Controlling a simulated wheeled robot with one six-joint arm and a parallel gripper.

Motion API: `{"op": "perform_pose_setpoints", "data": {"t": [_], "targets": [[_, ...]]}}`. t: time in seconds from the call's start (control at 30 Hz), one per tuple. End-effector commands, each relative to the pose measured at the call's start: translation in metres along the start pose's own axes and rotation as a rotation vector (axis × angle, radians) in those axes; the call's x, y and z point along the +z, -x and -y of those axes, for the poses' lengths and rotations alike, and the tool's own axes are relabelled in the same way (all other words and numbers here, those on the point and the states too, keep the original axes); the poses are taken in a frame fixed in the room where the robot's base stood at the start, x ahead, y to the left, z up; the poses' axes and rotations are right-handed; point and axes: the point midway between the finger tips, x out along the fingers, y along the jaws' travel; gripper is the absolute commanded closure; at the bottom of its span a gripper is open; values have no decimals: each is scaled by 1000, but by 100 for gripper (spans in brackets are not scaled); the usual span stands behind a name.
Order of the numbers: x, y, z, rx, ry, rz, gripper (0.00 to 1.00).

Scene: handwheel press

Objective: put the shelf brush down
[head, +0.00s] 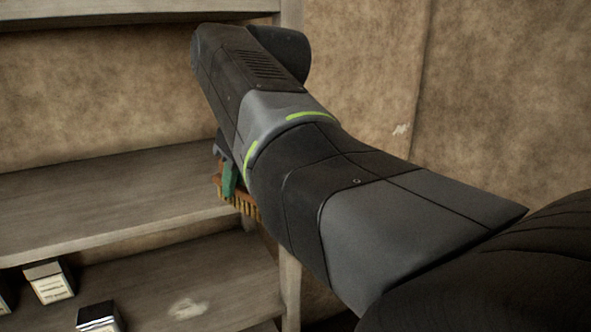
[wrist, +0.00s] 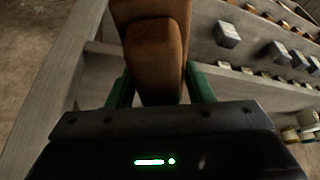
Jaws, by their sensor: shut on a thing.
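The shelf brush (head: 245,205) is brown-orange with pale bristles pointing down. In the head view it is partly hidden behind my arm, by the right end of the middle shelf board (head: 110,195). The wrist view shows its brown wooden body (wrist: 155,45) from close up, between two green fingers. My gripper (wrist: 160,86) is shut on it; one green finger also shows in the head view (head: 229,178). I cannot tell whether the bristles touch the board.
The visible part of the middle board is bare. Small boxes (head: 48,281) stand on the lower board (head: 190,285). A shelf post (head: 290,285) stands at the right end. In the wrist view, several boxes (wrist: 227,34) and cans (wrist: 307,119) are at the right.

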Motion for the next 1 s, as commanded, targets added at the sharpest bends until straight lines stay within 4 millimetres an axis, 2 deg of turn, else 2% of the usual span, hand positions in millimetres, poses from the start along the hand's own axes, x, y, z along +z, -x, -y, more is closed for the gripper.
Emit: {"op": "perform_pose_setpoints", "data": {"t": [0.17, 0.7, 0.8, 1.0], "targets": [[-13, -2, 2, -4, 7, 3, 71], [-133, -51, 2, -2, 5, 2, 71], [-146, -57, 2, -2, 5, 2, 71], [-160, -63, 1, -1, 4, 0, 71]]}}
